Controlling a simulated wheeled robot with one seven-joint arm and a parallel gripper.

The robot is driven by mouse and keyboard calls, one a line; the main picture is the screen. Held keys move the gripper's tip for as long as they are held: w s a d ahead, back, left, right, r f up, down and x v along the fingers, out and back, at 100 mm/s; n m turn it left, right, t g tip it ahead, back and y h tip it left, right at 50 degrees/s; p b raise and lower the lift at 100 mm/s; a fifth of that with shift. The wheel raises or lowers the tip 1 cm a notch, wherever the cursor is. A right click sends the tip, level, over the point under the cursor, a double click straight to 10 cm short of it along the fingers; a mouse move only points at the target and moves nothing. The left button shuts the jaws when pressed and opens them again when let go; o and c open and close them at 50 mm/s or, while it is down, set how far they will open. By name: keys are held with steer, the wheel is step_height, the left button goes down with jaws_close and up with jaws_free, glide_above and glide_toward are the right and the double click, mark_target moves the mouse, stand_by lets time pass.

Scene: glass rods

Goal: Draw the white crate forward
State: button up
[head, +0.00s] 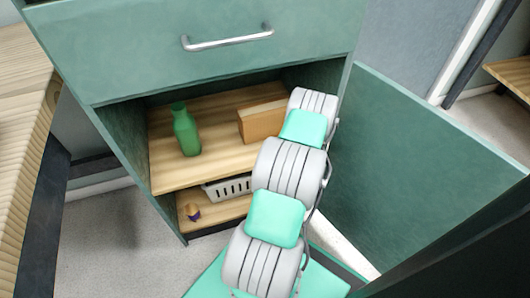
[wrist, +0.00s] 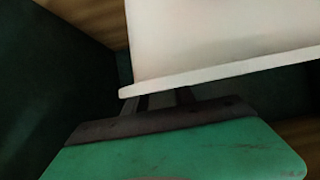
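The white crate (head: 228,188), with slots in its side, sits on the cabinet's lower shelf in the head view. My arm hides its right part. In the wrist view a pale wall with a projecting rim (wrist: 220,65), apparently the crate's, fills the upper right, very close to my gripper (wrist: 163,98). Two dark finger parts run up to the rim and their tips are hidden behind it. I cannot tell whether they touch or grip it. In the head view my gripper is hidden inside the cabinet behind my arm.
The green cabinet door (head: 430,165) stands open at the right, beside my arm. A green bottle (head: 187,133) and a brown box (head: 262,124) stand on the upper shelf (head: 170,170). A small purple and tan object (head: 192,212) is left of the crate. A closed drawer (head: 200,60) is above.

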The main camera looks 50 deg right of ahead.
jaws_close()
stand_by(1.4)
